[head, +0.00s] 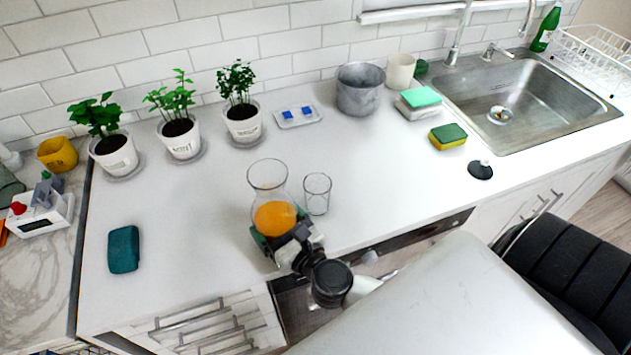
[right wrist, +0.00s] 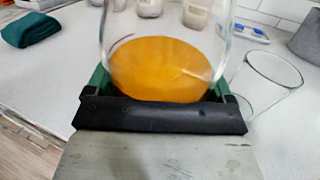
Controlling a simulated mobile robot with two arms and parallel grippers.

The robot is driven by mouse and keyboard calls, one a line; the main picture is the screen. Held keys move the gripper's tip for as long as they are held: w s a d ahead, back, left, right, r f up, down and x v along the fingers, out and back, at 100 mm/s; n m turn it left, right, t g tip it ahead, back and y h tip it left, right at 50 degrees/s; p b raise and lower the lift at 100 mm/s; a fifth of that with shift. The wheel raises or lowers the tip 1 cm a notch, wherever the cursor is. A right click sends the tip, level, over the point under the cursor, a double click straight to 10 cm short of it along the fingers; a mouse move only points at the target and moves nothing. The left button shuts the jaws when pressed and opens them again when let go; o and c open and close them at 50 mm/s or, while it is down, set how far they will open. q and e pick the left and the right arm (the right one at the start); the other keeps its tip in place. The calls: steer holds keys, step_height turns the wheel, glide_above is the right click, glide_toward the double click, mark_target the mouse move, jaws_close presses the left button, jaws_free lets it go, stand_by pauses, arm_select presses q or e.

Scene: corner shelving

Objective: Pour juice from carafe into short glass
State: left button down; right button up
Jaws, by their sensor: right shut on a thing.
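A clear glass carafe (head: 268,178) with orange juice (head: 274,216) in its lower part stands upright near the counter's front edge. My right gripper (head: 278,236) is shut around the carafe's lower body. In the right wrist view the juice (right wrist: 165,70) sits level between the green fingers of my right gripper (right wrist: 155,95). The empty short glass (head: 317,194) stands upright on the counter just right of the carafe, with a small gap. It also shows in the right wrist view (right wrist: 265,85), partly hidden behind the gripper. My left gripper is not in view.
A folded teal cloth (head: 124,249) lies on the left of the white counter (head: 200,220). Several potted herbs (head: 182,138), a small tray (head: 298,116) and a metal pot (head: 360,90) stand along the back. A sponge (head: 448,137) lies near the sink (head: 530,100). The counter around the short glass is clear.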

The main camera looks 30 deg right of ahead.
steer(key=shift+r, duration=0.1)
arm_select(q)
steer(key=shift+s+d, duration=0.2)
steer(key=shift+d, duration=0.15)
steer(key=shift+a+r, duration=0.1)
arm_select(e)
steer(key=shift+a+r, duration=0.1)
